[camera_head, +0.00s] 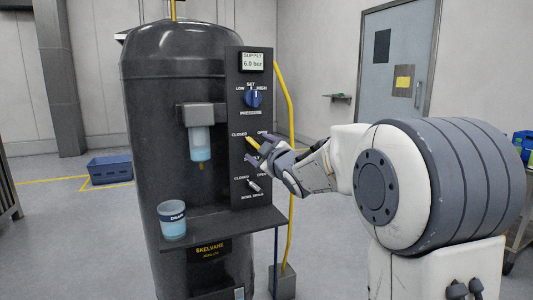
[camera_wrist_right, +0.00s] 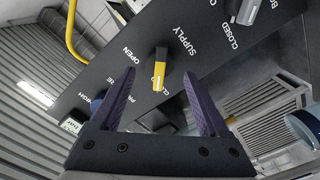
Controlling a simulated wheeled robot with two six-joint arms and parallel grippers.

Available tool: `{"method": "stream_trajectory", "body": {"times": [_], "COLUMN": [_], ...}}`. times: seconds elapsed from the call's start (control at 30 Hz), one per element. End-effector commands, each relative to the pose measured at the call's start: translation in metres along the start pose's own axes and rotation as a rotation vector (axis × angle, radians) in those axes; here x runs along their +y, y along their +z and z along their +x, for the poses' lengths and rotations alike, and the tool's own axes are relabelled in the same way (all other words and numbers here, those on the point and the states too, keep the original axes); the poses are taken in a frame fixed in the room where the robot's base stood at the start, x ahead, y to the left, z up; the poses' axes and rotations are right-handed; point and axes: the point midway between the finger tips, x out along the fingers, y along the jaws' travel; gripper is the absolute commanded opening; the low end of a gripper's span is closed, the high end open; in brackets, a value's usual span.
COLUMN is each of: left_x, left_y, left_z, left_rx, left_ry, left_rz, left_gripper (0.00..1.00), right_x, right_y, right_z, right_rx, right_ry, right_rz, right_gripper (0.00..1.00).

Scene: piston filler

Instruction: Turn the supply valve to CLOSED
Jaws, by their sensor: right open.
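The supply valve has a yellow handle (camera_head: 252,144) on the dark control panel of the tank, between the CLOSED and OPEN labels. In the head view the handle tilts, with its upper end toward CLOSED; whether it is at its stop I cannot tell. In the right wrist view the handle (camera_wrist_right: 159,76) shows between my open fingers, with a gap on each side. My right gripper (camera_head: 258,155) is just below and right of the handle in the head view, hiding its lower part and the label under it. My left gripper is not in view.
The blue pressure knob (camera_head: 252,98) is above, and the bowl drain handle (camera_head: 253,185) is below, close to my lower finger. A drain cup (camera_head: 172,220) stands on the shelf (camera_head: 222,226). A yellow hose (camera_head: 291,120) runs down beside the panel.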

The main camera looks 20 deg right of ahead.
Motion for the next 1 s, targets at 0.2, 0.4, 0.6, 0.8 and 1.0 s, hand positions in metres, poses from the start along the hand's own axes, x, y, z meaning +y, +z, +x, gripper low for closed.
{"method": "stream_trajectory", "body": {"times": [0.2, 0.4, 0.6, 0.8, 1.0], "left_x": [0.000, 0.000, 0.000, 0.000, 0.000], "left_y": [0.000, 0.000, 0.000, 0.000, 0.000], "left_z": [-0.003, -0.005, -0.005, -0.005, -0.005], "left_rx": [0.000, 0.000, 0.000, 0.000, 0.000], "left_ry": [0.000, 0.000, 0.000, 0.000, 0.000], "left_rz": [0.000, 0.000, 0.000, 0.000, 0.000], "left_gripper": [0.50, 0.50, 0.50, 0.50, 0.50], "right_x": [0.002, 0.001, 0.000, 0.000, -0.008], "right_y": [-0.001, 0.000, 0.000, 0.000, 0.000], "right_z": [-0.046, -0.070, -0.076, -0.076, -0.076], "right_rx": [0.000, 0.000, 0.000, 0.000, -0.014], "right_ry": [0.003, 0.002, 0.000, 0.000, -0.017], "right_rz": [-0.001, -0.001, 0.000, 0.000, 0.015], "right_gripper": [0.78, 0.78, 0.78, 0.78, 0.78]}}
